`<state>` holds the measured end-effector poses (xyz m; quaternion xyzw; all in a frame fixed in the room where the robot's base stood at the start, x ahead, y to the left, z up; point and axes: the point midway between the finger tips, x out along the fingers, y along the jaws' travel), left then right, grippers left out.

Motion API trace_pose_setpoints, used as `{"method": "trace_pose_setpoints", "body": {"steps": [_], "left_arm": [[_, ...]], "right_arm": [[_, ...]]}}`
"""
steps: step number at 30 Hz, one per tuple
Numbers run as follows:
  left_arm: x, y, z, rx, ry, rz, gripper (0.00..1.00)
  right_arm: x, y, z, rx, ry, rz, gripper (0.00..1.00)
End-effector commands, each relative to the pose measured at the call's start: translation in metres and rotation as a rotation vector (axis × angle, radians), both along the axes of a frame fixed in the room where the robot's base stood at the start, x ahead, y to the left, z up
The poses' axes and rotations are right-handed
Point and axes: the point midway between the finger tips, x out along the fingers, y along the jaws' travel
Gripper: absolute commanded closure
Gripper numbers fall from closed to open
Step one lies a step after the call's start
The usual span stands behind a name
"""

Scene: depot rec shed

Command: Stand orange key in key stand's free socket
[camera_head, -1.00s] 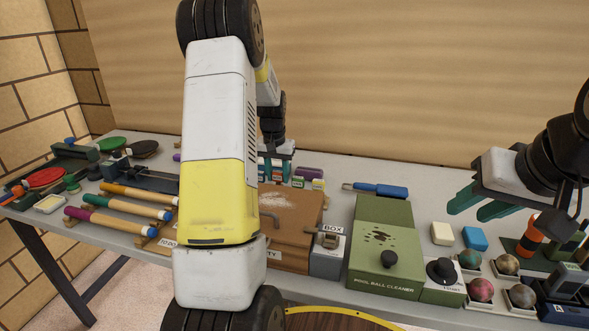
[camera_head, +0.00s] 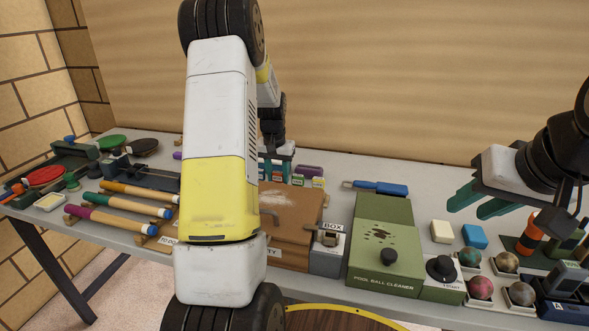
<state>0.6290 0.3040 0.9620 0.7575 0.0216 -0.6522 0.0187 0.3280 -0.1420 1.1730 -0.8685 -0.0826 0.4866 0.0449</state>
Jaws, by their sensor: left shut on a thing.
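My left gripper (camera_head: 275,173) shows only in part at the back middle of the table, behind my own forearm. Its teal fingers point down among small coloured blocks with pale labels. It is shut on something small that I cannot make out. I cannot pick out the orange key or the key stand's free socket; my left arm covers much of that area. My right gripper (camera_head: 480,207) is at the right, above the table, with its two teal fingers apart and nothing between them.
A purple block (camera_head: 309,171) and blue-handled tool (camera_head: 380,188) lie near the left gripper. A brown case (camera_head: 292,225), grey box (camera_head: 328,259) and green pool ball cleaner (camera_head: 385,262) stand in front. Balls and an orange-banded item (camera_head: 530,234) are right.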

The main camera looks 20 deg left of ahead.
Motion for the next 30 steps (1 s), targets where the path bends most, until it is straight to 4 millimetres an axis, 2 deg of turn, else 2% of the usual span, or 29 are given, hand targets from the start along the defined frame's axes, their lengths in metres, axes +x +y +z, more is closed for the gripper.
{"method": "trace_pose_setpoints", "body": {"steps": [4,5,8,23,30], "left_arm": [[0.0,0.0,0.0,0.0,-0.001,0.0,1.0],[0.0,0.0,0.0,0.0,-0.001,0.0,0.57],[0.0,0.0,0.0,0.0,-0.001,0.0,0.37],[0.0,0.0,0.001,0.0,-0.001,0.0,0.37],[0.001,0.0,0.01,0.0,-0.003,0.0,0.37]], "right_arm": [[0.0,0.0,0.0,0.0,0.0,0.0,0.64],[0.0,0.0,0.0,0.0,0.0,0.0,0.64],[0.0,0.0,0.0,0.0,0.0,0.0,0.64],[0.0,0.0,0.0,0.0,0.0,0.0,0.64],[0.0,0.0,0.0,0.0,0.0,0.0,0.64]]}}
